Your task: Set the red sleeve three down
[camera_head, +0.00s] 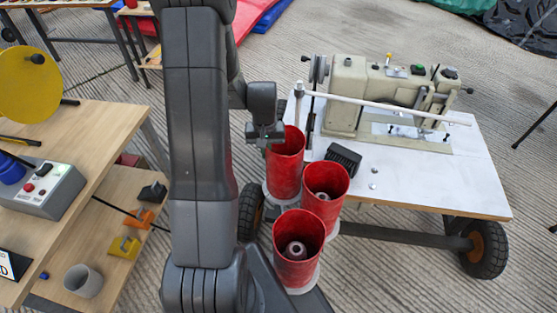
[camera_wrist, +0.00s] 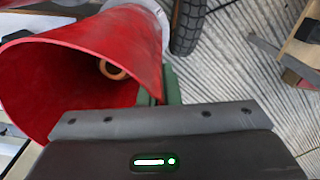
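Three red sleeves stand close together in front of the white table: a back left one (camera_head: 286,178), a right one (camera_head: 325,208) and a front one (camera_head: 291,262). My gripper (camera_head: 268,138) is at the left rim of the back left sleeve. In the wrist view its green fingers (camera_wrist: 160,92) lie on both sides of that sleeve's wall (camera_wrist: 70,75), close against it, so it looks shut on the wall. An orange-brown ring (camera_wrist: 112,70) shows inside this sleeve. The right and front sleeves each have a spool-like core inside. Pale round bases show under the sleeves.
A white wheeled table (camera_head: 455,190) carries a sewing machine (camera_head: 350,90), a pale rod and a black block (camera_head: 343,157). A wooden bench (camera_head: 100,130) with a control box and small parts stands at left. Ribbed floor (camera_head: 390,270) is clear at front right.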

